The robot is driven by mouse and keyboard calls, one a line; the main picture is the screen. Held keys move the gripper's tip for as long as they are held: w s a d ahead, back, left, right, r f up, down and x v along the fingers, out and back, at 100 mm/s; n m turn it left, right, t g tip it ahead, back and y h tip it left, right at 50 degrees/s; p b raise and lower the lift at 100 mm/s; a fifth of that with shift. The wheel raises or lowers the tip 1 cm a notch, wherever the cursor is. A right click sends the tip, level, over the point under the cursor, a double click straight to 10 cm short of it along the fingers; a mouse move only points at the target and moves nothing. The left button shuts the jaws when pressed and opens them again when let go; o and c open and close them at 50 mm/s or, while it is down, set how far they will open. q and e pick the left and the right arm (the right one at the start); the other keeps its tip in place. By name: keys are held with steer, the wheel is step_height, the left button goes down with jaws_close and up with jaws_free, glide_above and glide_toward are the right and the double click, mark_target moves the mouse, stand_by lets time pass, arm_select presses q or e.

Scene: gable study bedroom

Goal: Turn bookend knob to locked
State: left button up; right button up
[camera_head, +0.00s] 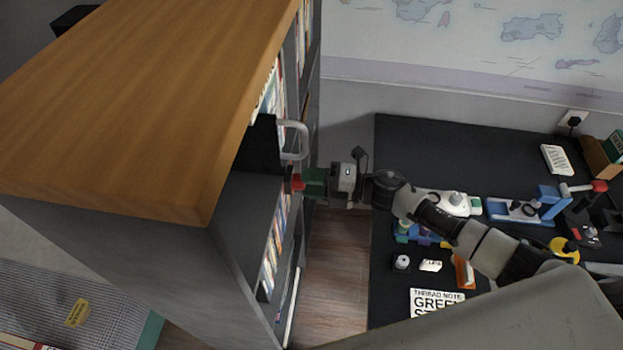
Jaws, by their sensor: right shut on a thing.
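A bookcase with a wooden top (130,90) fills the left, its open side facing right. A black bookend panel (260,146) stands in its upper shelf, with a light grey loop handle (301,138) sticking out. My right gripper (302,182) reaches in from the right just below this handle. It is shut at a small red piece (292,180), which looks like the bookend knob, at the shelf opening. The fingers cover most of it, so its angle and any lock marking cannot be read. My left gripper is not in view.
Rows of books (273,245) fill shelves around the gripper. A black desk (390,300) to the right carries small items, a blue tool (520,210) and a note card (437,301). A strip of wooden floor (335,270) lies clear between bookcase and desk.

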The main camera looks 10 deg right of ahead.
steer(key=shift+m, duration=0.6)
steer(key=o, duration=0.9)
steer(key=shift+d, duration=0.1)
steer(key=b+v, duration=0.3)
steer(key=v, duration=0.7)
steer(key=shift+s+d+b, duration=0.15)
steer(key=shift+d+b, duration=0.15)
steer(key=shift+b, duration=0.1)
